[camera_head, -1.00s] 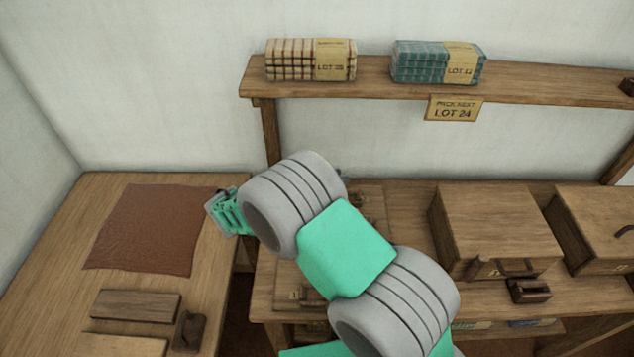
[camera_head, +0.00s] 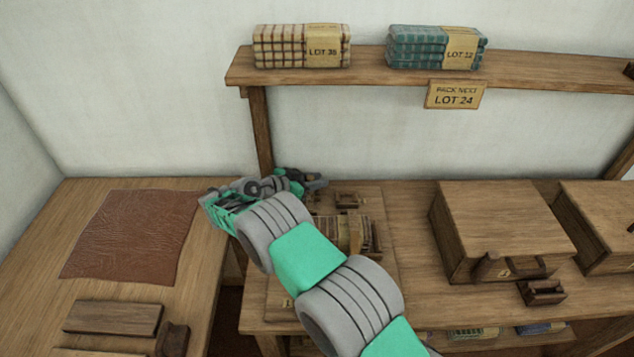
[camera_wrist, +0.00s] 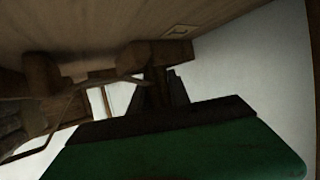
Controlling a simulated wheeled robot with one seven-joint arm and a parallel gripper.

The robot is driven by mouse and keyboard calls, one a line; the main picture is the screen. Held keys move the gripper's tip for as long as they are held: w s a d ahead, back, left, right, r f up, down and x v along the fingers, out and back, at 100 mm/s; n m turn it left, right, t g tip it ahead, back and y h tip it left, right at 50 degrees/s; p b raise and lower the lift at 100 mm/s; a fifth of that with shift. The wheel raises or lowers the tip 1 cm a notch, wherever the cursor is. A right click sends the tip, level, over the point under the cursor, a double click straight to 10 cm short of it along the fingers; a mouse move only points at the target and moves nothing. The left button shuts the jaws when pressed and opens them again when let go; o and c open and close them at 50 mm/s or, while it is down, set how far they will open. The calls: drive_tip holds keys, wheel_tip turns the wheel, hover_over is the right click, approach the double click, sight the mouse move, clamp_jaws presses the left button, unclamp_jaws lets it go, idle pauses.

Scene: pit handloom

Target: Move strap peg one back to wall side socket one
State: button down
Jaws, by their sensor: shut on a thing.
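My gripper (camera_head: 314,183) is at the back left of the loom board (camera_head: 385,215), low over it. In the wrist view, its dark jaws (camera_wrist: 168,98) are shut on a brown wooden peg, strap peg one (camera_wrist: 157,84). A wider wooden block (camera_wrist: 160,53) is at the far end of the peg; I cannot tell whether they touch. A small mark (camera_wrist: 180,31) shows on the wooden surface beside that block. A thin brown strap (camera_wrist: 95,83) runs to the left. In the head view, the peg is hidden by my gripper, and I cannot make out which socket is which.
A small wooden block (camera_head: 347,201) and a slatted loom part (camera_head: 350,236) stand close to my arm. Wooden boxes (camera_head: 497,222) stand to the right. A shelf (camera_head: 370,76) with cloth bundles is above. The left table holds a brown leather sheet (camera_head: 135,238).

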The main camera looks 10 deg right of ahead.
drive_tip(key=shift+f, duration=0.2)
drive_tip(key=c, duration=1.2)
unclamp_jaws()
drive_tip(key=shift+r, duration=0.1)
drive_tip(key=shift+r, duration=0.1)
